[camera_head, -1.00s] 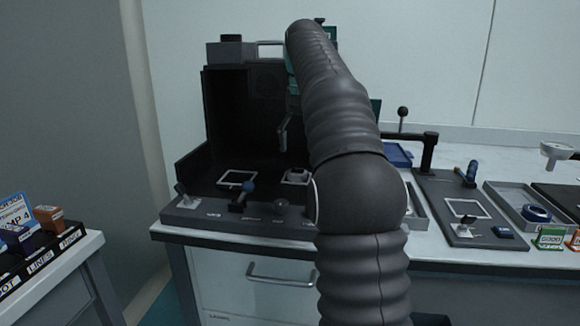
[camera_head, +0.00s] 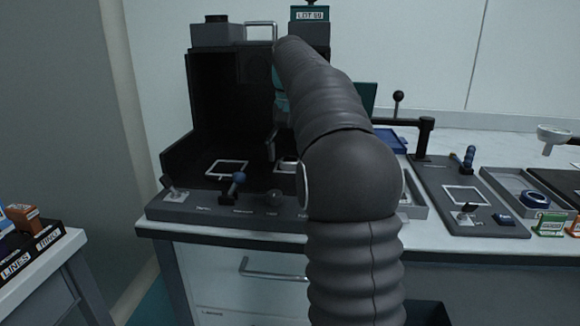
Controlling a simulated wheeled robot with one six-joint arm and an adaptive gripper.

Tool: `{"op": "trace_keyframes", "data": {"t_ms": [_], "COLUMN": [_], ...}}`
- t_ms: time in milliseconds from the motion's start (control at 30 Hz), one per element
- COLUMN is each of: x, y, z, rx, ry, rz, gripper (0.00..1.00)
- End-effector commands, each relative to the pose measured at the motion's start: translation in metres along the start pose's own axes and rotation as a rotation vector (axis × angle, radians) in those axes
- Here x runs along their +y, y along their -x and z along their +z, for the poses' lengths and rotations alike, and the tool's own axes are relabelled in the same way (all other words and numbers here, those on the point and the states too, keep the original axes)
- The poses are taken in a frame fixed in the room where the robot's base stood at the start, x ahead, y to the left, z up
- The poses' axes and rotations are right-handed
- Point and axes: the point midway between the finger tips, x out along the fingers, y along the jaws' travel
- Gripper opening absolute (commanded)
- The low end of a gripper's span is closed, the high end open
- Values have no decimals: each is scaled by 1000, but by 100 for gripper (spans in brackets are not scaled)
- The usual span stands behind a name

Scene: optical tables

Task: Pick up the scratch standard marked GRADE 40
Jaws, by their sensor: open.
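No label reading GRADE 40 can be made out in this view, so I cannot tell which thing is that scratch standard. My gripper (camera_head: 273,142) shows only in part, as a dark finger below a teal section at the far end of my arm. It hangs in front of the open black booth (camera_head: 225,105), above the booth's floor. No object shows in it. My arm hides the right part of the booth. A small pale piece (camera_head: 286,166) lies on the booth floor below the gripper, partly hidden by my arm.
A white square outline (camera_head: 227,168) marks the booth floor. A control panel (camera_head: 160,209) with levers and a blue knob (camera_head: 239,178) runs along its front. A teal LOT 59 box (camera_head: 310,14) stands on top. At right are a grey tray (camera_head: 500,178) and a fixture plate (camera_head: 430,185).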

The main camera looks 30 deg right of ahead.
Motion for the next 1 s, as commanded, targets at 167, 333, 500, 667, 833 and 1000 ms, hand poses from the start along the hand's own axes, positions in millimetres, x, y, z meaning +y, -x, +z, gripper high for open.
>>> {"op": "trace_keyframes", "data": {"t_ms": [167,333,500,667,833,1000], "x": [-1,-1,-1,-1,-1,-4], "y": [-6,-6,-6,-6,-6,0], "z": [1,0,0,0,0,1], "rx": [0,0,0,1,1,2], "ry": [1,2,2,2,2,2], "rz": [0,0,0,0,0,-1], "gripper": [79,74,32,13,13,13]}}
